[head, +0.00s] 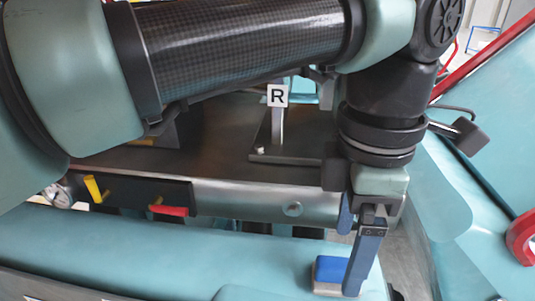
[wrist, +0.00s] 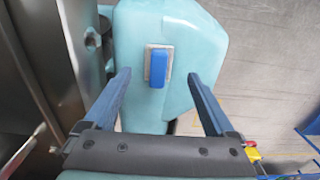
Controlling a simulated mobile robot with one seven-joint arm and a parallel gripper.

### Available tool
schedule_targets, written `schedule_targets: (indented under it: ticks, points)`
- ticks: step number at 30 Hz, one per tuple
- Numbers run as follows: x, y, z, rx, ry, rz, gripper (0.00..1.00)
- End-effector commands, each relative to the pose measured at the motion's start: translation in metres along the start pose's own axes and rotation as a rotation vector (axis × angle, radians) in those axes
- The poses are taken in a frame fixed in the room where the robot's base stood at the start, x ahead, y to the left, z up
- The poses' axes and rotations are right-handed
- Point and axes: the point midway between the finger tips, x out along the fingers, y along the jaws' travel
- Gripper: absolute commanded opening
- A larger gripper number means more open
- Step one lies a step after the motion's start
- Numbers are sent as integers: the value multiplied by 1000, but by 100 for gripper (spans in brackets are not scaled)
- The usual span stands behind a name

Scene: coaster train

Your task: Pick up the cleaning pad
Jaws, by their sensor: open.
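The cleaning pad (head: 328,272) is a small block with a blue top and a pale grey-white lower layer. It lies on a teal padded surface at the bottom of the head view. In the wrist view the pad (wrist: 158,67) sits beyond my fingertips, roughly midway between them. My gripper (head: 352,250) points down with its blue fingers apart, and one finger overlaps the pad's right side in the head view. In the wrist view my gripper (wrist: 157,85) is open and empty, with no finger seen touching the pad.
The teal seat surface (head: 200,255) runs along the bottom. Behind it is a metal counter (head: 255,197) with yellow and red levers (head: 168,211), a gauge and a stand marked R (head: 277,96). A red curved bar (head: 522,238) is at right. Grey floor (wrist: 265,60) lies right of the seat.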

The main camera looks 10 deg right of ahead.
Motion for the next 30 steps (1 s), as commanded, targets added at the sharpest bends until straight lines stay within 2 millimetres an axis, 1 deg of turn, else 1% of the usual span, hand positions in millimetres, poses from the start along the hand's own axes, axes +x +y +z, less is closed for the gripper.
schedule_targets:
  ticks: [1,6,9,17,20,24,29,30]
  points:
    - [10,0,-1,-1,0,-1,90]
    - [35,2,-5,1,-1,-1,90]
    - [45,2,-4,1,0,0,90]
    - [45,2,-4,1,-1,0,90]
    - [45,2,-4,1,-1,0,74]
    - [45,2,-4,1,-1,0,49]
    - [45,2,-4,1,-1,0,20]
    - [45,2,-4,1,-1,0,13]
